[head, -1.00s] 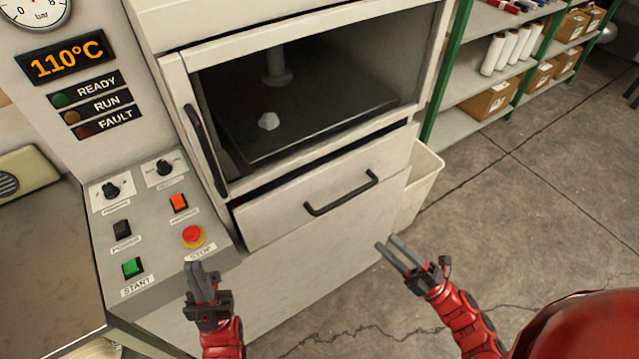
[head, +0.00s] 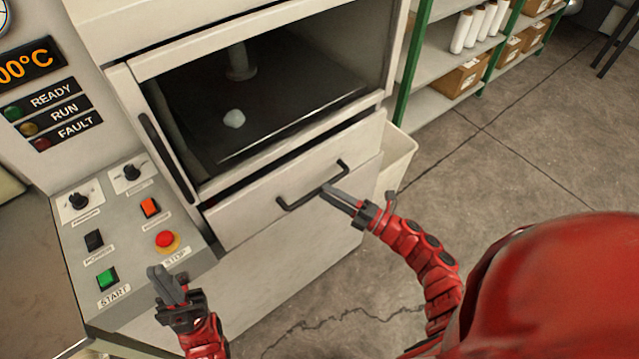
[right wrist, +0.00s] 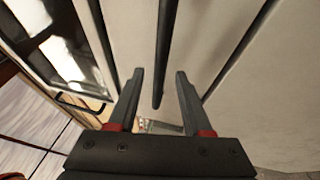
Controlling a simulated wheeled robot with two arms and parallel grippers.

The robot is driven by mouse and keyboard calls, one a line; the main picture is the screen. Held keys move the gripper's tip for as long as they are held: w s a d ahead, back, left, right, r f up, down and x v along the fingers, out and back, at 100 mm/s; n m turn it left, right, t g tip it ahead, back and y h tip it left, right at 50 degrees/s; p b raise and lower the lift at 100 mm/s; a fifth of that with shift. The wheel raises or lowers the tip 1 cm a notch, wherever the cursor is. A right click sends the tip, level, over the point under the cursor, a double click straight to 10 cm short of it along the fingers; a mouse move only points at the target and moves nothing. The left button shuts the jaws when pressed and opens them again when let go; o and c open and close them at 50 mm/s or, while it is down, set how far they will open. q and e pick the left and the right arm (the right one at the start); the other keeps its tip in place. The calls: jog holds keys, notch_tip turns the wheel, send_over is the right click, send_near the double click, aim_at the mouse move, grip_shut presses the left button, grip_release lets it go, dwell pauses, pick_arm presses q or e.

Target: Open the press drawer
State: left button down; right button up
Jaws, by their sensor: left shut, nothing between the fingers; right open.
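The press drawer (head: 262,207) is a pale panel below the glazed press chamber, with a dark gap along its top edge. Its black bar handle (head: 298,202) runs across the front. My right gripper (head: 329,192) is open with its fingertips at the right half of the handle. In the right wrist view, the handle (right wrist: 163,50) runs between the two open fingers of the right gripper (right wrist: 158,80); I cannot tell how deep it sits between them. My left gripper (head: 156,272) is shut and empty, in front of the control panel.
The control panel (head: 125,235) with buttons and knobs is left of the drawer. A pale bin (head: 398,160) stands right of the press, near the green shelf rack (head: 412,75). Floor at right is open.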

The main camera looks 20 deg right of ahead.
jog(key=shift+x, duration=1.7)
jog(key=shift+c, duration=0.2)
grip_shut()
